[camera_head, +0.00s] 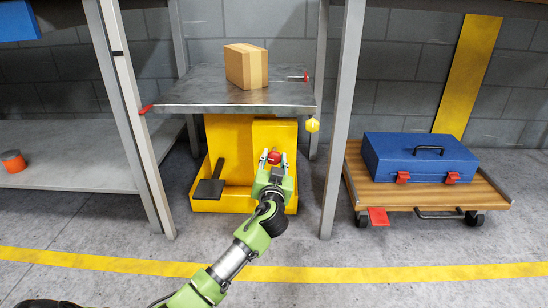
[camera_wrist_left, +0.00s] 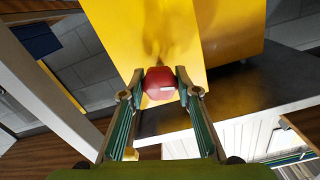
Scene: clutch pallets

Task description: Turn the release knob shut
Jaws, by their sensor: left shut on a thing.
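The release knob (camera_head: 274,157) is small and red, on the front of the yellow lift unit (camera_head: 225,135) under the metal platform (camera_head: 200,92). In the left wrist view the knob (camera_wrist_left: 160,84) is a rounded red block with a small pale mark on its face. My left gripper (camera_head: 274,163) reaches it from the front. In the wrist view the two fingertips (camera_wrist_left: 160,88) are shut on the knob, one on each side. My right gripper is not in view.
A cardboard box (camera_head: 246,66) sits on the platform. A black pedal (camera_head: 209,188) sticks out left of my gripper. Grey posts (camera_head: 343,120) stand on both sides. A wooden cart (camera_head: 490,190) with a blue toolbox (camera_head: 420,157) is at right. The floor in front is clear.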

